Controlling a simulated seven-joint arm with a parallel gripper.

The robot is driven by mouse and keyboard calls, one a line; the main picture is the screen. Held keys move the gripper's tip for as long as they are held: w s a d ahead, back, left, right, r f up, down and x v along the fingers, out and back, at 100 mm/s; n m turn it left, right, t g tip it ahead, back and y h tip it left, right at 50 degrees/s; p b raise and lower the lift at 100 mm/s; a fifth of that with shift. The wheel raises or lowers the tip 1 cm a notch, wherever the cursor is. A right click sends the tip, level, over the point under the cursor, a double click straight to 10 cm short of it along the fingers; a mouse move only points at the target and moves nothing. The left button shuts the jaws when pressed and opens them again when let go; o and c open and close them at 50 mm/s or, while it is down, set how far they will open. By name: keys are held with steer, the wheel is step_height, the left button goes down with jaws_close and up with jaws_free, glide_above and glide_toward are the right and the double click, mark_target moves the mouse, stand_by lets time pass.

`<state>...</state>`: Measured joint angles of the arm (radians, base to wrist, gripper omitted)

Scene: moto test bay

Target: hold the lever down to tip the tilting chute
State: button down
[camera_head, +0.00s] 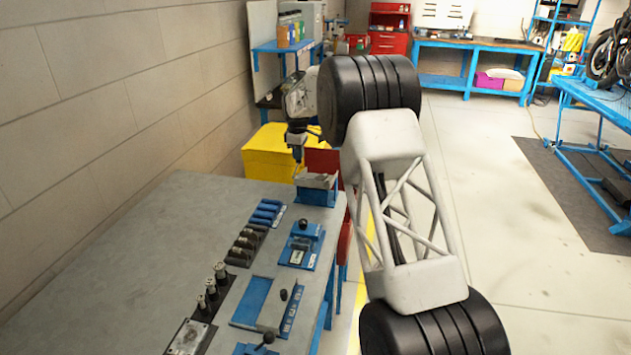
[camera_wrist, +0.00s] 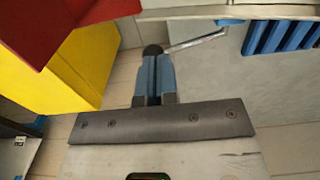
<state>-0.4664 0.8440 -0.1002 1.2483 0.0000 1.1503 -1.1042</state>
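The tilting chute (camera_head: 318,181) is a grey trough on a blue stand (camera_head: 316,197) at the far right corner of the grey bench. In the wrist view a pale strip with blue beneath it, probably the chute (camera_wrist: 200,12), crosses the top. Its lever is a thin metal rod (camera_wrist: 195,42) with a black ball knob (camera_wrist: 152,49). My gripper (camera_head: 297,160) points down at the chute's left side. In the wrist view my gripper's blue fingers (camera_wrist: 153,62) are together, with the knob right at their tips. Whether they touch it is unclear.
A yellow box (camera_head: 270,152) and a red bin (camera_head: 323,160) stand just beyond the bench. Blue cylinders (camera_head: 264,212), dark and metal parts in racks, and blue fixtures with black knobs (camera_head: 303,245) line the bench's right side. The bench's left part (camera_head: 150,240) is clear.

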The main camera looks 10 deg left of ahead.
steer(key=shift+w+f, duration=0.25)
steer(key=shift+f, duration=1.05)
stand_by(1.1)
steer(key=shift+r, duration=4.55)
steer(key=shift+d+r, duration=0.1)
